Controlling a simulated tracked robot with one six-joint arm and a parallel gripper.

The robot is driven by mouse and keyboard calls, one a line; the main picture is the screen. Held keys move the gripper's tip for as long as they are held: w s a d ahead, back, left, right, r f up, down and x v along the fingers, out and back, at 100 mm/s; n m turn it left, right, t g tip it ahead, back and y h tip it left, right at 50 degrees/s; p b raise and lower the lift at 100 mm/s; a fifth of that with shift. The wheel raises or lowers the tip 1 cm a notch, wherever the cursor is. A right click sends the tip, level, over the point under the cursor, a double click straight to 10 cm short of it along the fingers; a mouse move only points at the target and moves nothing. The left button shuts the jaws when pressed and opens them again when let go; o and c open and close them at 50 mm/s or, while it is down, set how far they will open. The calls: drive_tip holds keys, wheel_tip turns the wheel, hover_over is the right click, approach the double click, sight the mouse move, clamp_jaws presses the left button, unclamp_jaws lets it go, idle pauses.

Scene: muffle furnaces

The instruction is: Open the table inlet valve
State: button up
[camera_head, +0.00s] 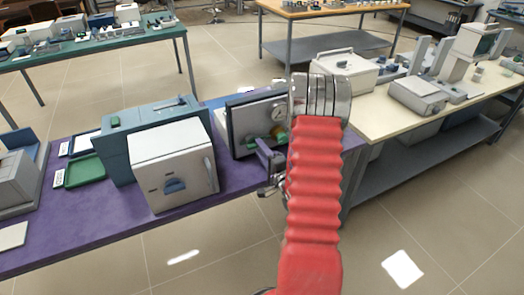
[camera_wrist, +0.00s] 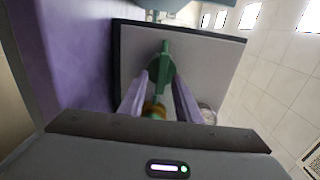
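The valve panel (camera_head: 239,120) is a grey plate with a dark frame on the purple table. It carries a round gauge (camera_head: 279,112) and green valve parts (camera_head: 278,140). In the wrist view the panel (camera_wrist: 205,62) faces me, with a green valve handle (camera_wrist: 161,68) near its middle. My gripper (camera_wrist: 160,82) has two purple fingers, apart, with their tips on either side of the handle. I cannot tell whether they touch it. A brass part (camera_wrist: 154,108) shows lower between the fingers. In the head view my gripper (camera_head: 268,155) is at the panel's front, partly hidden by my red arm.
A white and blue-grey muffle furnace (camera_head: 172,165) stands just left of the panel on the purple table (camera_head: 95,235). A green tray (camera_head: 84,171) lies farther left. A cream bench (camera_head: 385,118) with a white box (camera_head: 343,72) and instruments is at right. Open floor lies in front.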

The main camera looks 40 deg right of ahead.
drive_tip(key=v, duration=1.4)
drive_tip(key=shift+w+d, duration=0.1)
idle(0.5)
